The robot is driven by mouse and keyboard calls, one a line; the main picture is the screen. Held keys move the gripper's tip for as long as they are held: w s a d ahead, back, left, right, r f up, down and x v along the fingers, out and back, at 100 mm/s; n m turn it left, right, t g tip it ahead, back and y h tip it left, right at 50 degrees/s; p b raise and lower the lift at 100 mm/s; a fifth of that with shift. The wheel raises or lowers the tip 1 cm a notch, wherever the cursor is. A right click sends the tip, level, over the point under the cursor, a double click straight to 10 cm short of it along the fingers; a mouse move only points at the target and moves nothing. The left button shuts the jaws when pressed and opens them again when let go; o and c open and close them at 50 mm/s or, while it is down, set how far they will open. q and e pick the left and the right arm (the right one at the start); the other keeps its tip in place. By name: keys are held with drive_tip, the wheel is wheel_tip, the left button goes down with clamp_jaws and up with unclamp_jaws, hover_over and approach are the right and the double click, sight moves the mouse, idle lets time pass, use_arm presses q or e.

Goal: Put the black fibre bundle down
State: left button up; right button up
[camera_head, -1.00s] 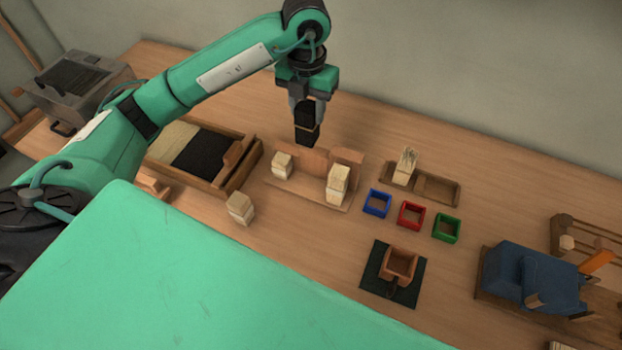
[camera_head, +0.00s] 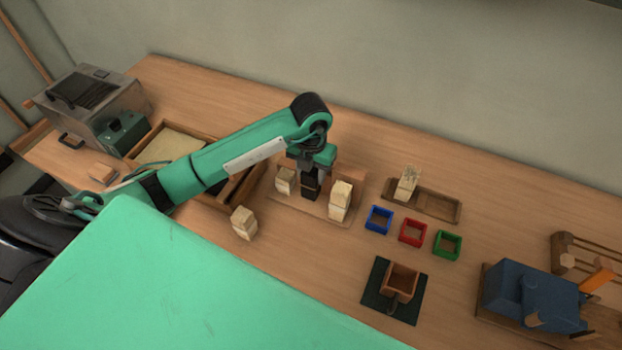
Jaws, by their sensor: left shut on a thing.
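The black fibre bundle (camera_head: 310,187) is upright in my left gripper (camera_head: 309,170), which is shut on it. The bundle is low over the wooden stand (camera_head: 317,213), between two pale bundles; whether its foot touches the stand I cannot tell. One pale bundle (camera_head: 285,180) stands to its left and another pale bundle (camera_head: 341,200) to its right on the same stand. My left arm and gripper hide part of the stand's back. My right gripper is not in view.
A loose pale bundle (camera_head: 243,223) stands on the table in front. Blue (camera_head: 378,219), red (camera_head: 412,233) and green (camera_head: 447,245) square frames lie to the right. A wooden tray (camera_head: 440,207) holds another pale bundle. A blue machine (camera_head: 530,295) stands far right.

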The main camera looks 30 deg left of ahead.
use_arm(q)
wheel_tip(320, 180, down, 4)
drive_tip(key=shift+f+p, duration=0.1)
drive_tip(key=shift+p, duration=0.4)
drive_tip(key=shift+f, duration=0.2)
drive_tip(key=o, duration=1)
drive_tip(key=shift+r, duration=0.1)
